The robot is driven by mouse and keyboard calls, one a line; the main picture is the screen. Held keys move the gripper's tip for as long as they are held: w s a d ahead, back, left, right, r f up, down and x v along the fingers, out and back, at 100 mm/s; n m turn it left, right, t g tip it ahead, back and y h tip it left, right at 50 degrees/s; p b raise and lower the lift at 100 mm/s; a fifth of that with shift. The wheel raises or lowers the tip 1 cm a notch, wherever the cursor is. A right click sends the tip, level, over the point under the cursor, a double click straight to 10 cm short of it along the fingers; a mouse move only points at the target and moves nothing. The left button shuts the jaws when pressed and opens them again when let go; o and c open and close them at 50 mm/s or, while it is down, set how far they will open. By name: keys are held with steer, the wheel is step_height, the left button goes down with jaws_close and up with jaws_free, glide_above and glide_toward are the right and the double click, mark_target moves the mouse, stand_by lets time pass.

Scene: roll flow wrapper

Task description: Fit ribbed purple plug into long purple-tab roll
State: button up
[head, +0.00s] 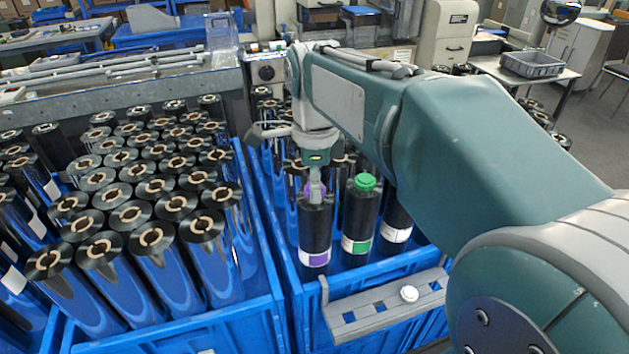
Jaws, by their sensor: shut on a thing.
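The purple-tab roll (314,235) is a tall black roll standing upright in the right blue crate, with a purple and white label (315,258) low on its front. The purple plug (309,188) shows in part at the top of this roll. My gripper (316,196) points down over the roll's top end and is shut on the plug. The fingers cover much of the plug, so its ribs and the roll's core are hidden. I cannot tell how far the plug sits in the core.
Right of it stands a green-tab roll (360,222) with a green plug (365,182) in its top, then a white-tab roll (397,225). A grey slotted rack (345,317) on the crate's front holds a white plug (408,293). The left crate (262,308) is packed with rolls.

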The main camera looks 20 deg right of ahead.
steer(key=shift+f, duration=0.3)
steer(key=o, duration=0.5)
steer(key=shift+c, duration=0.2)
step_height(320, 180, up, 11)
stand_by(1.1)
stand_by(0.4)
